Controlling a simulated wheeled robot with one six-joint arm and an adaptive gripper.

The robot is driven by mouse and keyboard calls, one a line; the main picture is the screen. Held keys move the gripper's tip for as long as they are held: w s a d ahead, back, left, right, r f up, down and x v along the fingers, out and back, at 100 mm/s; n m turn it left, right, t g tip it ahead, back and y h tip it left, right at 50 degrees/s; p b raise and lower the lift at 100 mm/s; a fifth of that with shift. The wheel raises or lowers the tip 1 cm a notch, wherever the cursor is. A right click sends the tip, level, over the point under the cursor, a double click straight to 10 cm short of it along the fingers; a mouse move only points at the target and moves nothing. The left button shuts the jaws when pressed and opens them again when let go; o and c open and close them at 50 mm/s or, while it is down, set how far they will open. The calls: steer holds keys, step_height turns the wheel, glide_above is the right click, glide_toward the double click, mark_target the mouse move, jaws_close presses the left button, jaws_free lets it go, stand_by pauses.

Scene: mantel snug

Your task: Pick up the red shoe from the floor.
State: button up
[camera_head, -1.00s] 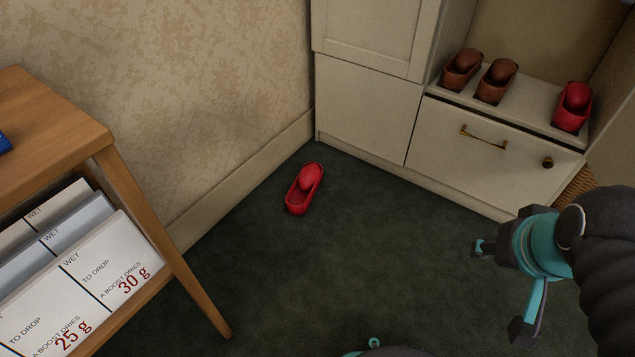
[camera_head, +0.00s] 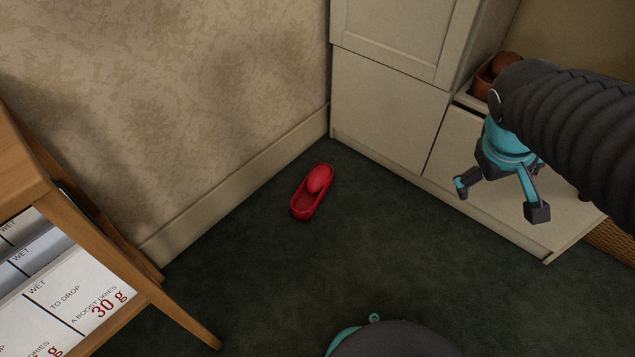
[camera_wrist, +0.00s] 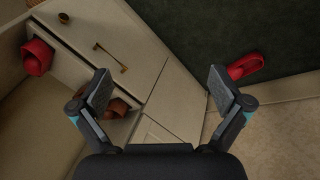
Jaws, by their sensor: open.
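The red shoe (camera_head: 313,191) lies alone on the dark green carpet near the corner of the wall and the cabinet in the head view. It also shows at the upper right of the wrist view (camera_wrist: 245,67), beyond the right finger. My gripper (camera_head: 500,198) is open and empty, raised in front of the cabinet, to the right of the shoe and apart from it. In the wrist view its two fingers (camera_wrist: 160,92) are spread wide with nothing between them but the cabinet behind.
A pale cabinet (camera_head: 388,113) stands behind, its shelf holding brown shoes (camera_wrist: 118,107) and another red shoe (camera_wrist: 37,57). A wooden table (camera_head: 130,265) with printed boxes (camera_head: 75,295) stands at the left. The carpet around the floor shoe is clear.

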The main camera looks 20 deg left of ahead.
steer(key=w+a+f+n+h, duration=0.2)
steer(key=w+a+f+n, duration=0.2)
steer(key=w, duration=0.4)
steer(key=w+a+f+n+h, duration=0.1)
steer(key=w+a+f+n, duration=0.25)
steer(key=w, duration=0.35)
steer(key=w+a+f+n+t+h+p, duration=0.1)
steer(key=w+a+f+n+t, duration=0.1)
steer(key=w+a+f+n, duration=0.4)
steer(key=w+a+f+n+t+h, duration=0.1)
steer(key=w+a+f+n+t, duration=0.15)
steer(key=a+f, duration=0.35)
steer(key=a+f+n+t+y, duration=0.25)
steer(key=a+f+n, duration=0.55)
steer(key=a+f, duration=0.75)
steer(key=n+t+y, duration=0.3)
steer(key=n+y, duration=0.1)
steer(key=n, duration=0.4)
glide_toward(310, 186)
steer(key=x, duration=0.2)
steer(key=f+x, duration=0.1)
steer(key=x, duration=0.1)
steer(key=shift+a, duration=0.25)
steer(key=shift+d+r+x, duration=0.1)
steer(key=shift+r+x, duration=0.05)
steer(key=shift+x, duration=1.3)
steer(key=shift+d+r+x, duration=0.1)
steer(key=shift+x, duration=1.35)
steer(key=shift+w, duration=0.1)
steer(key=c, duration=1.2)
